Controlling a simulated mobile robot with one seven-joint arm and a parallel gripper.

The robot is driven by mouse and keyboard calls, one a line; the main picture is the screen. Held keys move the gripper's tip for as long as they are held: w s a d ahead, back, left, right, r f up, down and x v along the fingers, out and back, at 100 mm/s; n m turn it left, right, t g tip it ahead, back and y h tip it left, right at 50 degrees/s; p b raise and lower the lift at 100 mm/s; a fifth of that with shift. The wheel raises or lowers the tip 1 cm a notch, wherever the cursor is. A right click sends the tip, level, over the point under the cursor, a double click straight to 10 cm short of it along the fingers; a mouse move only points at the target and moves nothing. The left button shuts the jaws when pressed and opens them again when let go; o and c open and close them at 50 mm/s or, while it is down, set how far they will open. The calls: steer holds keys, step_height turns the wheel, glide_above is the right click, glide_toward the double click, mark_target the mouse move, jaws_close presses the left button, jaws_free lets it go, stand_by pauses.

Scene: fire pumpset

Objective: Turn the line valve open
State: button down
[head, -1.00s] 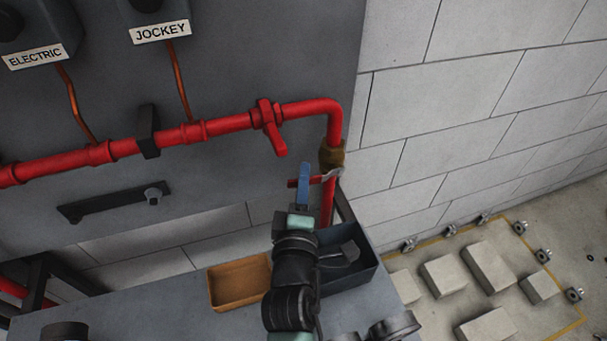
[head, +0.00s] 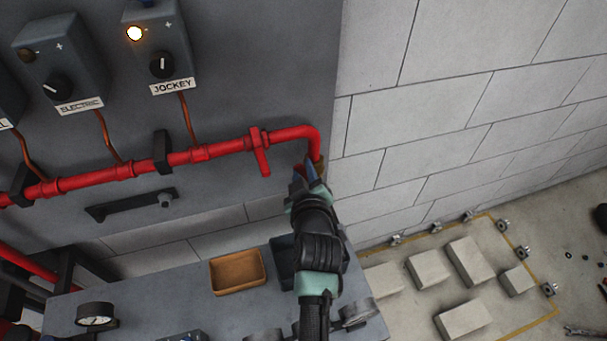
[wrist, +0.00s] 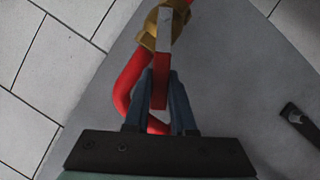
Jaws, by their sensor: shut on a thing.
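A brass-bodied valve (head: 319,168) sits on the red pipe just below its bend at the right, with the gripper partly hiding it in the head view. In the wrist view its brass body (wrist: 151,38) is at the top, and its red lever (wrist: 161,88) with a pale edge reaches down between my fingers. My gripper (wrist: 163,84) is shut on this lever, with a blue finger on either side. In the head view my gripper (head: 307,172) is at the pipe bend and hides most of the lever.
A second red handle (head: 261,157) hangs down from the horizontal red pipe (head: 227,147), left of my gripper. The panel carries a JOCKEY box (head: 158,55) with a lit lamp and an ELECTRIC box (head: 62,65). An orange tray (head: 237,271) and a dark bin (head: 283,262) lie below.

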mark_target(316, 156)
steer(key=d+m+y+b, duration=0.1)
steer(key=d+m+g+y+b, duration=0.1)
steer(key=w+d+r+m+b, duration=0.1)
steer(key=m, duration=0.1)
steer(key=shift+d+y, duration=0.4)
stand_by(0.5)
steer(key=c, duration=0.7)
jaws_free()
steer(key=shift+w, duration=0.1)
steer(key=shift+c, duration=0.2)
steer(key=b+v, duration=0.1)
steer(key=v, duration=1.2)
steer(key=shift+r+b, duration=0.2)
steer(key=shift+b, duration=0.1)
steer(key=shift+w, duration=0.1)
